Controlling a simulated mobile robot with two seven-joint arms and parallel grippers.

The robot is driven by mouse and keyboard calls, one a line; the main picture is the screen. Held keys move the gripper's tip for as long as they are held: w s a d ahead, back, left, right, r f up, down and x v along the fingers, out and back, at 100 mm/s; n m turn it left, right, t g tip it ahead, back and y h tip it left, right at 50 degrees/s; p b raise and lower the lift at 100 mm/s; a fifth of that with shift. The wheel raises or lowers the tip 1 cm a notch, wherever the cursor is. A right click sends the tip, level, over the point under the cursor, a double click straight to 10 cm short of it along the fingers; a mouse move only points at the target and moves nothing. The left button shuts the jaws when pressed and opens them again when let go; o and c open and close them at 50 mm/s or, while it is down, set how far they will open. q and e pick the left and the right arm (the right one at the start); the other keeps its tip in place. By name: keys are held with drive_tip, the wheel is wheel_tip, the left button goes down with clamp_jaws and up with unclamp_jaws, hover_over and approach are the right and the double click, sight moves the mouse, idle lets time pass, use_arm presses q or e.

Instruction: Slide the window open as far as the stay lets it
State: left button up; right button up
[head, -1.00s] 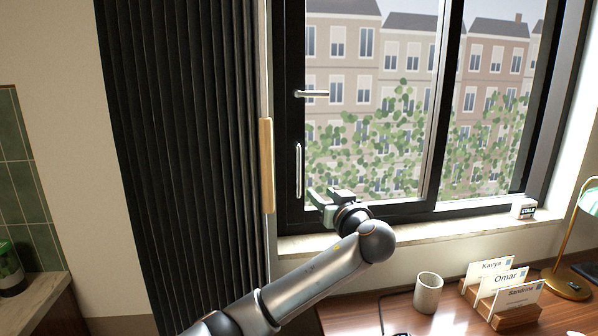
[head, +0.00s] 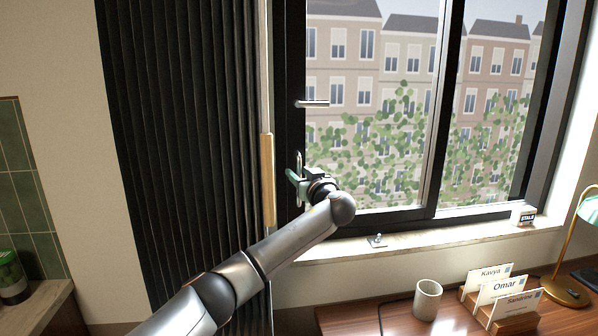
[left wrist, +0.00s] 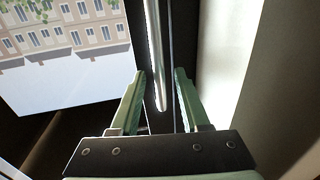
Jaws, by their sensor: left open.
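The window has a black-framed sash (head: 289,130) on the left, with a horizontal silver lever (head: 312,103) and below it a vertical silver pull bar (head: 299,162). My left gripper (head: 293,178) is at the lower part of this bar, which my wrist partly hides. In the left wrist view the green fingers (left wrist: 161,73) are open, one on each side of the bar (left wrist: 154,40), with gaps showing. A small metal fitting (head: 376,241) sits on the sill; I cannot tell whether it is the stay. My right gripper is not in view.
A dark pleated curtain (head: 180,130) hangs left of the window, with a wooden bar (head: 267,180) along its edge. The desk below holds a cup (head: 428,300), a name-card holder (head: 513,322) and a brass lamp (head: 566,288). A small labelled block (head: 523,214) stands on the sill.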

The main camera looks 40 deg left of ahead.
use_arm(q)
drive_tip(key=shift+w+a, duration=0.15)
drive_tip(key=shift+a, duration=0.2)
clamp_jaws()
idle(1.3)
